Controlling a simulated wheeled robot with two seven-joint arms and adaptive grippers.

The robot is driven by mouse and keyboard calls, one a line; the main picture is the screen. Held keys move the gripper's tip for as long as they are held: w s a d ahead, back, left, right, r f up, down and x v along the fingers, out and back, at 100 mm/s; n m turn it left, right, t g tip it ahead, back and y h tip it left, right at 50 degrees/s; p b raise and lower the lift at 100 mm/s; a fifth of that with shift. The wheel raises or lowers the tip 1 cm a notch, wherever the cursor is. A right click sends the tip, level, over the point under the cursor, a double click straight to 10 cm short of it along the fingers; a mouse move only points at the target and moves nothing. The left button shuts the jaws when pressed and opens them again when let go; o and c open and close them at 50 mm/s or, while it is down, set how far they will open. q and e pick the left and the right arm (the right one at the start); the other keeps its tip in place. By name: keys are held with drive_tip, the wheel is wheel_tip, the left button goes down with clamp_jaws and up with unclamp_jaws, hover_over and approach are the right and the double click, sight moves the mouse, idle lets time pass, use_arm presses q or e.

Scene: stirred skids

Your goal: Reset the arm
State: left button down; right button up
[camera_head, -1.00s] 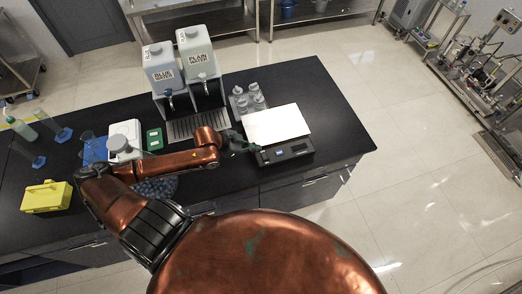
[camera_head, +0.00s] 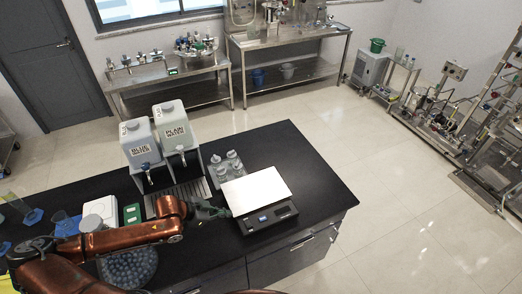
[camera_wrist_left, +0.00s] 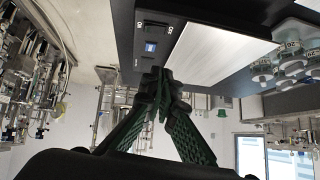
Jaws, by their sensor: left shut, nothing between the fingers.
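My left arm (camera_head: 125,237) is copper-coloured and reaches in from the lower left over the black bench. My right gripper is in neither view.
Two water dispensers (camera_head: 172,128) stand behind the arm, with several clear bottles (camera_head: 226,170) beside them. A white device (camera_head: 101,209) and a green box (camera_head: 132,213) are at left. Floor right of the bench (camera_head: 400,220) is clear.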

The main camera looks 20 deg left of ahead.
use_arm(q)
drive_tip(key=s+d+f+n+y, duration=0.2)
drive_tip(key=s+d+f, duration=0.2)
drive_tip(key=s+f, duration=0.3)
drive_tip(key=s+a+f+n+g+y, duration=0.1)
drive_tip(key=s+f+n+g+y, duration=0.15)
drive_tip(key=s, duration=0.35)
drive_tip(key=s+a+f+n+g+y, duration=0.1)
drive_tip(key=s+n, duration=0.3)
drive_tip(key=s, duration=0.3)
wheel_tip(320, 180, down, 40)
drive_tip(key=s+d+r+g+b, duration=0.1)
drive_tip(key=s+d+g+b, duration=0.15)
drive_tip(key=b, duration=0.65)
drive_tip(key=s+f+b, duration=0.3)
drive_tip(key=s+f, duration=0.6)
drive_tip(key=f, duration=0.3)
drive_tip(key=s+f+m+b, duration=0.1)
drive_tip(key=s+f+b, duration=0.2)
drive_tip(key=s+f, duration=0.7)
drive_tip(key=shift+a+f, duration=0.4)
drive_tip(key=shift+f, duration=0.5)
